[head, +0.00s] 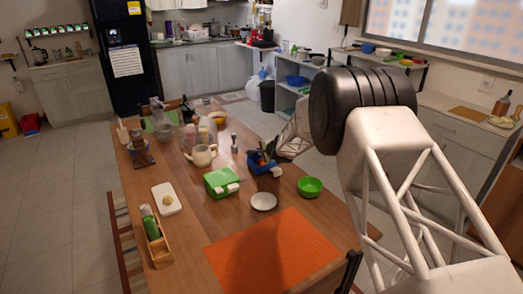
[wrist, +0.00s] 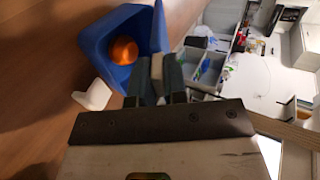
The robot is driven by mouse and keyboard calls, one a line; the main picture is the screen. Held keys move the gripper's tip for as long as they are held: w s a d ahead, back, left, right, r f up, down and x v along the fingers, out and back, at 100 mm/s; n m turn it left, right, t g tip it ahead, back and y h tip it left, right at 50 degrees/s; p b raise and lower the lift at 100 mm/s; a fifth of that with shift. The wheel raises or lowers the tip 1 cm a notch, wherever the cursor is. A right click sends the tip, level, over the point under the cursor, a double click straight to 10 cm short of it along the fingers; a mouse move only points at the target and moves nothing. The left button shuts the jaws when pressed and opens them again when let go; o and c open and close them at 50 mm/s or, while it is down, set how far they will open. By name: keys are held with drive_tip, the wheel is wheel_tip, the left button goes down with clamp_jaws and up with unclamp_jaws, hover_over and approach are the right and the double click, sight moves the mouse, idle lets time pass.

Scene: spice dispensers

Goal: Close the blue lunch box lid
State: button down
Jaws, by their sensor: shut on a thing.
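The blue lunch box (head: 262,168) stands on the wooden table, right of the green box, with its lid up. In the wrist view the open blue box (wrist: 108,38) shows an orange round thing (wrist: 124,50) inside and a white latch (wrist: 92,95) on its outside. My gripper (head: 272,152) is at the box's far right side. In the wrist view my gripper (wrist: 157,72) is shut on the blue lid (wrist: 159,24), which shows nearly edge-on beside the box. The fingers hide part of the lid.
A green box (head: 220,178) with white latches is left of the blue box. A white plate (head: 263,201) and a green bowl (head: 309,187) are close in front and to the right. An orange mat (head: 272,250) covers the near table.

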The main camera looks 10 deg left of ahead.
drive_tip(key=shift+s+d+f, duration=0.3)
drive_tip(key=shift+s+f, duration=0.05)
drive_tip(key=shift+f, duration=0.8)
drive_tip(key=shift+s+d+f, duration=0.35)
drive_tip(key=shift+f, duration=0.8)
drive_tip(key=shift+s+d+f, duration=0.3)
drive_tip(key=shift+s+f, duration=0.05)
drive_tip(key=shift+f, duration=0.8)
drive_tip(key=c, duration=1.3)
unclamp_jaws()
drive_tip(key=shift+o, duration=1)
drive_tip(key=shift+r, duration=0.15)
drive_tip(key=shift+w, duration=0.1)
drive_tip(key=shift+d+r, duration=0.1)
